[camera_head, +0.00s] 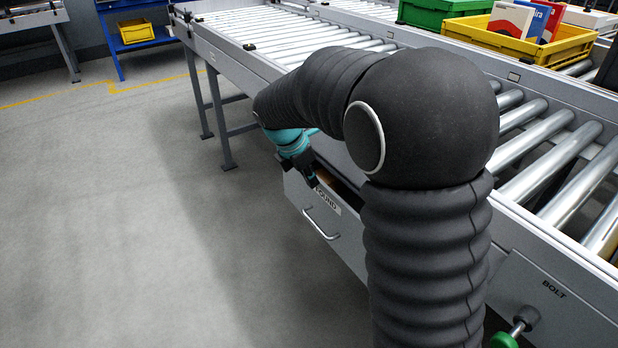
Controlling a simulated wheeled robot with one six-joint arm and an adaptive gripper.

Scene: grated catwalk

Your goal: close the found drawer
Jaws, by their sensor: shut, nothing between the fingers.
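The found drawer (345,235) is a grey drawer under the roller conveyor, with a partly covered white label reading "OUND" and a silver bar handle (321,224). It stands out from the conveyor frame, and a strip of its dark inside shows with something brown in it. My gripper (313,184) is shut and empty at the drawer's top front edge, above the handle and beside the label. I cannot tell whether it touches the drawer. My black arm hides the drawer's right part.
The roller conveyor (240,50) runs above the drawer. A yellow crate (500,42) with boxes and a green crate (425,14) stand at the back right. The floor at left is clear.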

